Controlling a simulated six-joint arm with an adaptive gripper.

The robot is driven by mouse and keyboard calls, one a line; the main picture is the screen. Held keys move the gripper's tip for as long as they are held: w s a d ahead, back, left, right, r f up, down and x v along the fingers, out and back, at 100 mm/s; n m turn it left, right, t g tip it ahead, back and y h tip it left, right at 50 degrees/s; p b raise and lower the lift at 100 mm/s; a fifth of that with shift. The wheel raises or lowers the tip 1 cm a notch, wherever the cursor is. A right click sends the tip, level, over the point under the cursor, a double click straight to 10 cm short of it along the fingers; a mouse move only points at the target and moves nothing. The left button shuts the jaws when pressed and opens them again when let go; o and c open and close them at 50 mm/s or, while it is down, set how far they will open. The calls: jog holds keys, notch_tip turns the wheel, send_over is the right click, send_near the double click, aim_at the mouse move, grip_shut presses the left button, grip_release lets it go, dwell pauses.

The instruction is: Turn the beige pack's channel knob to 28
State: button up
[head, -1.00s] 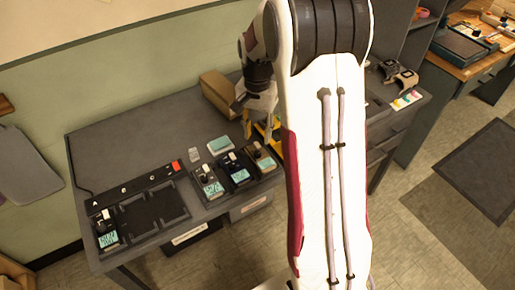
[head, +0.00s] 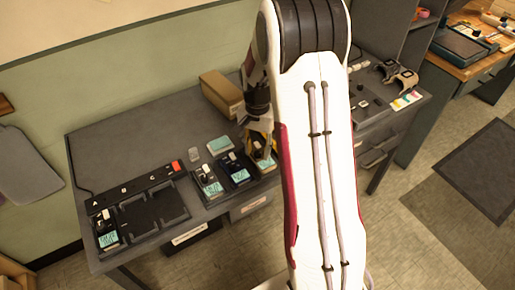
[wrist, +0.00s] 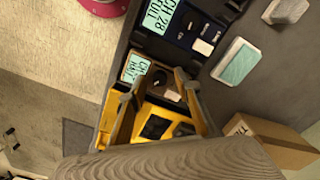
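The beige pack (wrist: 170,95) lies at the right end of the row of packs, with its lit display (wrist: 136,68) next to a dark knob (wrist: 160,75). The display's channel number is too small to read. In the head view the pack (head: 265,163) is partly hidden by my gripper. My gripper (wrist: 160,84) is open, its two fingers spread on either side of the knob area. Whether the fingers touch the knob cannot be told. In the head view my gripper (head: 260,148) is low over the pack's far end.
A blue pack (wrist: 200,28) reading CH 28 FULL sits beside it. The table's back left is clear.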

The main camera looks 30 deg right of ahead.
grip_shut()
jog(key=shift+n, duration=0.5)
jog(key=n, duration=0.3)
jog(key=shift+n, duration=1.9)
grip_release()
